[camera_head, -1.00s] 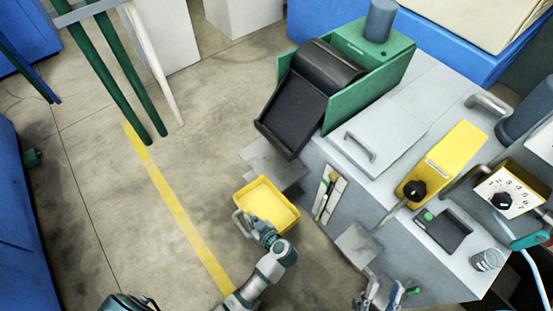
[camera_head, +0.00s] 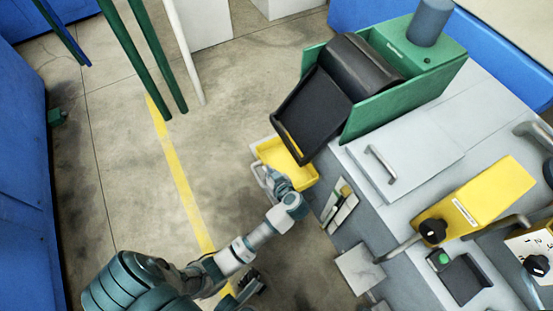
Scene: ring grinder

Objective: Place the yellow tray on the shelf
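The yellow tray (camera_head: 273,154) is below the mouth of the black chute (camera_head: 314,112). The chute hides part of its right side. My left gripper (camera_head: 270,180) is at the tray's near left side, shut on its handle. The grey shelf (camera_head: 256,143) shows only as a thin strip past the tray's far left edge; the tray covers most of it. I cannot tell whether the tray rests on the shelf or hangs just above it. My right gripper is not clearly visible.
The green machine (camera_head: 400,100) with the black chute stands on the grey bench (camera_head: 480,95), close above the tray. A grey side plate (camera_head: 359,270) juts from the bench front. Open floor (camera_head: 120,180) with a yellow line lies to the left.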

